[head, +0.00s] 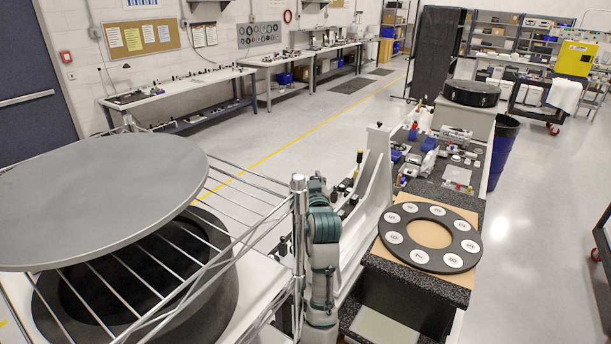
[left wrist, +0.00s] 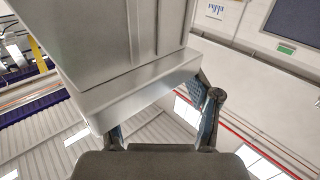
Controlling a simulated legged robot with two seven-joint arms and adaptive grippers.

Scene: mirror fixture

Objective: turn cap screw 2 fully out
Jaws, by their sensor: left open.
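A large grey disc (head: 105,198) lies at the left of the head view, above a wire frame (head: 262,190) and a dark round ring (head: 215,285). No cap screw, and no number 2 mark on the fixture, can be made out. My left gripper (head: 317,186) stands upright right of the wire frame, small and hard to read there. In the left wrist view my left gripper (left wrist: 163,114) has its fingers apart, with a pale grey block (left wrist: 140,85) showing between and beyond them. I cannot tell whether they touch it. My right gripper is not in view.
A black ring (head: 424,210) with several numbered white discs lies on a brown board on the speckled bench at the right. Tools and small parts (head: 440,160) clutter the bench behind it. A dark blue bin (head: 502,150) stands beside it.

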